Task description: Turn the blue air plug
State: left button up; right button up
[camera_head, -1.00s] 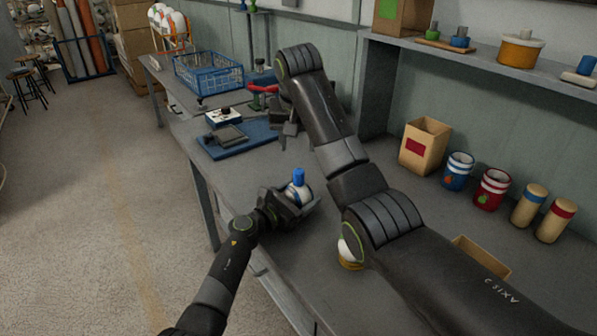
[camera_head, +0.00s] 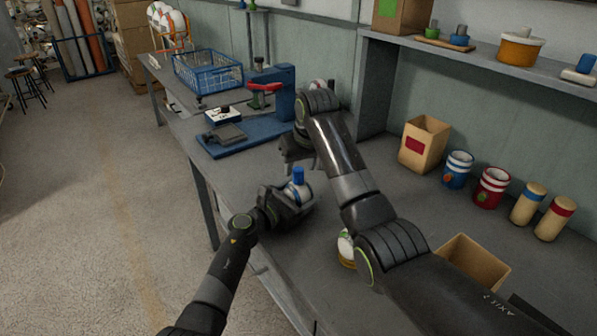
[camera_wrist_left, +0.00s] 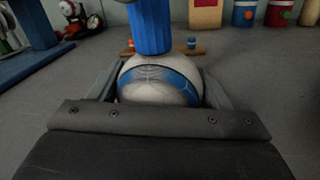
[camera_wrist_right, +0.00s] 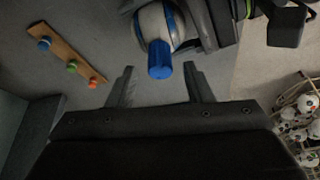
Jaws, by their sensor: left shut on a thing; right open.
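The blue air plug (camera_head: 298,176) stands upright on top of a grey-white ball with a blue band (camera_wrist_left: 160,88). The plug also shows in the left wrist view (camera_wrist_left: 150,25) and the right wrist view (camera_wrist_right: 160,58). My left gripper (camera_head: 288,203) is shut on the ball, with a jaw on each side of it. My right gripper (camera_head: 296,152) is open and empty, just beyond and above the plug in the head view. In the right wrist view its two fingers (camera_wrist_right: 158,68) point toward the plug, one to each side.
A blue press with a red handle (camera_head: 285,92) stands behind the grippers. A wooden board with coloured pegs (camera_wrist_right: 62,55) lies on the bench. Another ball (camera_head: 345,245) sits under my right arm.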

aim_at(298, 170)
jog(key=shift+x, duration=1.7)
jog(key=shift+c, duration=0.3)
jog(key=c, duration=0.9)
jog(key=shift+m+h, duration=0.9)
jog(key=shift+m, duration=1.4)
jog(key=shift+c, duration=0.2)
jog(key=o, duration=1)
jog(key=shift+r, duration=0.1)
